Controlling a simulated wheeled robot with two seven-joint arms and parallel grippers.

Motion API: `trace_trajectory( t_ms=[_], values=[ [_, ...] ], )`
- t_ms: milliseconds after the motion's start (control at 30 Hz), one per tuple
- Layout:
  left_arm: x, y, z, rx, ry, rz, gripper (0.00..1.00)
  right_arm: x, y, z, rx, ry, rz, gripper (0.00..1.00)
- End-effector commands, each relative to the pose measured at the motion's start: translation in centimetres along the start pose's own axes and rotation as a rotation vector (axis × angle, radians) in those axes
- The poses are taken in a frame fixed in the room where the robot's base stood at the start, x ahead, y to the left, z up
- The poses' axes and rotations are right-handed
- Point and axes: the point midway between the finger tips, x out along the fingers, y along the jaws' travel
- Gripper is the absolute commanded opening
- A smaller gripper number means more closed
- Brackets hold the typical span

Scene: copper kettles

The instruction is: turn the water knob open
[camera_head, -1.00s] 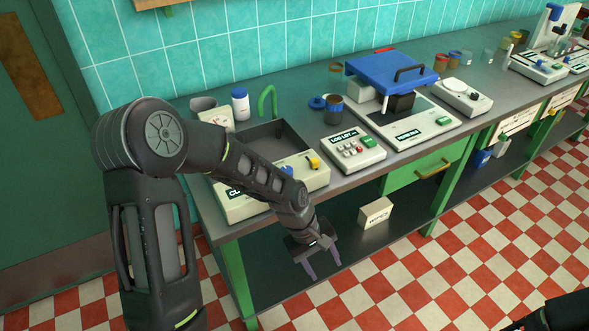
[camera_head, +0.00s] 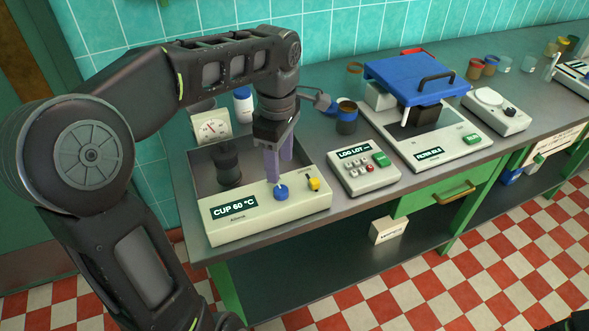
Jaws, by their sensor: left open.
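A cream station (camera_head: 252,214) with a dark display reading "CUP 60 °C" stands at the near left end of the counter. Its front panel carries a blue knob (camera_head: 281,193) and a yellow knob (camera_head: 314,184) to the right of it. No label tells me which is the water knob. My left gripper (camera_head: 279,172) points down, open, with purple-grey fingers. One fingertip is just above and behind the blue knob; I cannot tell whether it touches. The green tap is hidden behind my arm.
The station's basin (camera_head: 203,172) holds a dark cylindrical thing (camera_head: 229,165). To the right are a keypad box (camera_head: 363,174), a blue-lidded machine (camera_head: 418,82) and a brown-blue jar (camera_head: 346,118).

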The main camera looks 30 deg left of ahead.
Motion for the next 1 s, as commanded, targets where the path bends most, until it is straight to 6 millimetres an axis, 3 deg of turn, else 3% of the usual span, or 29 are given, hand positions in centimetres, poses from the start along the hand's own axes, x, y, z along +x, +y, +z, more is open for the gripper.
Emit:
trace_trajectory(
  t_ms=[467,1000],
  values=[
    [0.7,0.0,0.0,-0.001,0.0,-0.003,0.52,-0.1,0.0,0.1,0.0,-0.001,0.0,0.0],
    [7.6,-0.1,0.0,0.0,0.0,-0.003,0.52,-0.6,-0.2,0.1,0.002,-0.002,0.002,0.0]
  ],
)
